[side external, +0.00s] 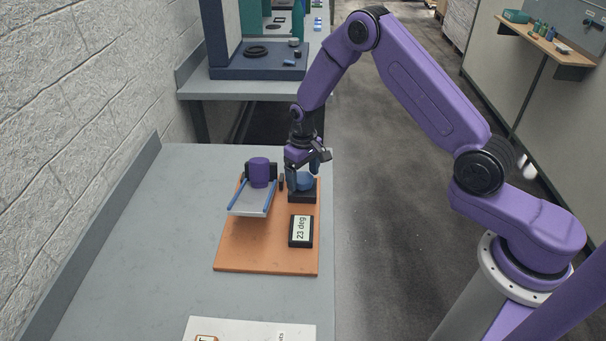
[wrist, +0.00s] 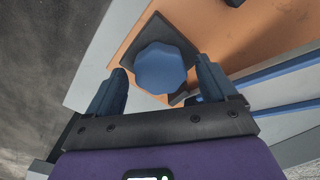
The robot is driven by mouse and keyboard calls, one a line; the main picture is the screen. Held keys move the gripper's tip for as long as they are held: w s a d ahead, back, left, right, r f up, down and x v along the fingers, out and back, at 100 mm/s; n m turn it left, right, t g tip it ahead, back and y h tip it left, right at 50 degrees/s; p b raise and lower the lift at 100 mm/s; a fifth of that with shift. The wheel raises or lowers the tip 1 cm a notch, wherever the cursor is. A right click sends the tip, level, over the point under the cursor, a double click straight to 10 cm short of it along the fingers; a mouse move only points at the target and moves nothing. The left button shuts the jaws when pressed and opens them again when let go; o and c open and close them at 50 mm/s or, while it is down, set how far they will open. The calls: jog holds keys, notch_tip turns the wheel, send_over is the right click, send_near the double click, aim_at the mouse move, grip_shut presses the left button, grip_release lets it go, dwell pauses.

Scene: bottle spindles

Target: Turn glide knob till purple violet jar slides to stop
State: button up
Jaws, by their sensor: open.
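The purple violet jar (side external: 259,172) stands upright at the top end of a pale ramp plate (side external: 250,200) with blue side rails, in the side external view. A blue lobed knob (side external: 305,181) sits on a black base (side external: 302,196) to the right of the ramp. The knob also shows in the wrist view (wrist: 165,68). My gripper (side external: 304,180) points down at the knob. In the wrist view its two blue fingers (wrist: 160,88) are apart, one on each side of the knob's near edge, with gaps visible. The jar is not seen in the wrist view.
A black display (side external: 301,231) reading "23 deg" lies on the orange board (side external: 245,253) in front of the knob. A paper sheet (side external: 250,330) lies at the front of the grey table (side external: 130,260). The table's left part is clear.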

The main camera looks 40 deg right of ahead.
aim_at(303, 177)
jog(key=shift+f, duration=0.1)
jog(key=c, duration=1)
jog(key=shift+m, duration=0.6)
jog(key=shift+c, duration=0.2)
jog(key=o, duration=1)
jog(key=shift+o, duration=0.2)
notch_tip(303, 177, up, 17)
jog(key=shift+r, duration=0.2)
